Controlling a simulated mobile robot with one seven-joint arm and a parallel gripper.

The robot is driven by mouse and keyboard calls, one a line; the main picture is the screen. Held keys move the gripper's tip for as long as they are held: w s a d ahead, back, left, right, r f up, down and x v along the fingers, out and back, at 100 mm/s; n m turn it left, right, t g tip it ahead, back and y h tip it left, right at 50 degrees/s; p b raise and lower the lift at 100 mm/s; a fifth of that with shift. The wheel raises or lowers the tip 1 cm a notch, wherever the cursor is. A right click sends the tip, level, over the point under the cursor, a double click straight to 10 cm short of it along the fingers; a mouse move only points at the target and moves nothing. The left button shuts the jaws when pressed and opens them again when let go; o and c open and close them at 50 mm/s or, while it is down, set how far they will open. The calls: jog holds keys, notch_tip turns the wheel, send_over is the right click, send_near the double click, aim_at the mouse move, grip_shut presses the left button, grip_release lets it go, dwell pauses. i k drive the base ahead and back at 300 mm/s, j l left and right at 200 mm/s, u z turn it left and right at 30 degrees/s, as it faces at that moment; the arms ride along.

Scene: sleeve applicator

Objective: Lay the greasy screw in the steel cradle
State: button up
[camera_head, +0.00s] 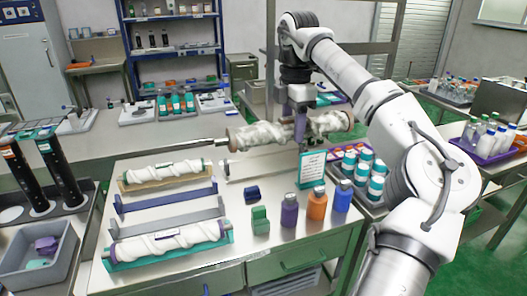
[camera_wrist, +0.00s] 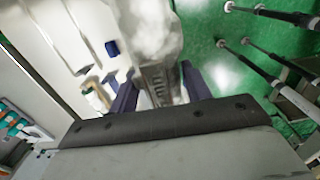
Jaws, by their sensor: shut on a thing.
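My gripper (camera_head: 299,125) is shut on a long screw (camera_head: 262,134) coated in white grease, with tan discs near its ends. It holds the screw roughly level above the back of the bench. In the wrist view the white screw (camera_wrist: 152,35) runs up from between the dark fingers (camera_wrist: 160,92). A grey, steel-looking cradle (camera_head: 160,231) lies empty on the bench, left of and nearer than the held screw. A pale cradle-like piece (camera_head: 250,163) lies below the held screw; I cannot tell its material.
An empty blue cradle (camera_head: 165,201) lies on the bench. A tan cradle (camera_head: 127,184) and a teal cradle (camera_head: 128,264) each bear a white screw. A sign (camera_head: 311,169), several bottles (camera_head: 317,204) and a tray of jars (camera_head: 375,189) stand at the right.

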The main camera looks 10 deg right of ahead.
aim_at(266, 160)
jog(key=i, duration=1.25)
